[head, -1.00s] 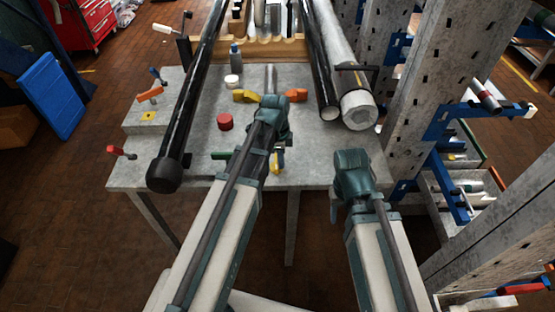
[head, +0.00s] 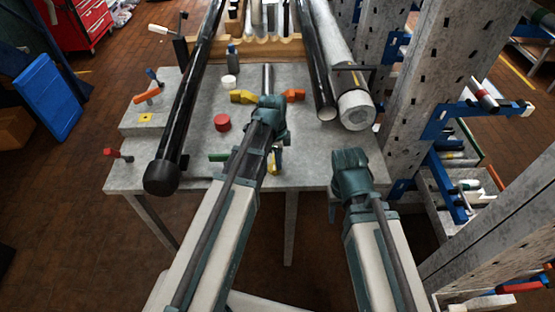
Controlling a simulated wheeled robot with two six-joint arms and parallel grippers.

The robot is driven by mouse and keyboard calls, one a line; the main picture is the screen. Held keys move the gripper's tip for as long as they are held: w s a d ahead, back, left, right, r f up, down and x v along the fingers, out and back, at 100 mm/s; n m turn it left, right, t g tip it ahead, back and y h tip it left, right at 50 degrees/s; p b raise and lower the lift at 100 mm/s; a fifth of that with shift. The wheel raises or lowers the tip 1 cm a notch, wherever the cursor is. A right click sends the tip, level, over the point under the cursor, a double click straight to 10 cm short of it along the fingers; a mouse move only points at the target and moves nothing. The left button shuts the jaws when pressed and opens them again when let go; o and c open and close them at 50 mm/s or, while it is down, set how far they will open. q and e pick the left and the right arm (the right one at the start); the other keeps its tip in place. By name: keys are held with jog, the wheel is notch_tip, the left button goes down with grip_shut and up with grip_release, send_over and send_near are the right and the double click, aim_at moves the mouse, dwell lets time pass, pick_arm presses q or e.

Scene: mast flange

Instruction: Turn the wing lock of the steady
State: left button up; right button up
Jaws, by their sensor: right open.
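A wing-shaped piece, yellow on the left (head: 242,97) and orange on the right (head: 293,95), shows at the middle of the grey table by a short metal post (head: 268,76). I take it for the steady's wing lock, but its centre is hidden. My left gripper (head: 270,102) is over that centre, between the two coloured ends. Its fingers are hidden by its own body, so I cannot tell contact or jaw state. My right gripper (head: 350,160) is open and empty at the table's front right edge, apart from the wing piece.
A long black tube (head: 190,100) crosses the grey table (head: 200,138) on the left. A dark tube and a thick grey tube (head: 335,50) lie at the right. A red round cap (head: 222,123) and a white one (head: 229,82) stand between. A steel rack (head: 420,90) rises right.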

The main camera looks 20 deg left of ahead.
pick_arm(q)
jog(key=r+p, duration=0.1)
jog(key=s+a+r+p, duration=0.1)
jog(key=r+p, duration=0.1)
jog(key=a+r+p, duration=0.1)
jog(key=r, duration=0.1)
jog(key=shift+s+a+r, duration=0.1)
jog(key=shift+s+a, duration=0.1)
jog(key=shift+a, duration=0.05)
jog(key=shift+w+d, duration=0.3)
jog(key=shift+d, duration=0.1)
jog(key=s+d+n+y, duration=0.2)
jog(key=s+d+n, duration=0.9)
jog(key=s, duration=0.3)
jog(key=shift+s+n, duration=0.35)
jog(key=shift+n, duration=0.15)
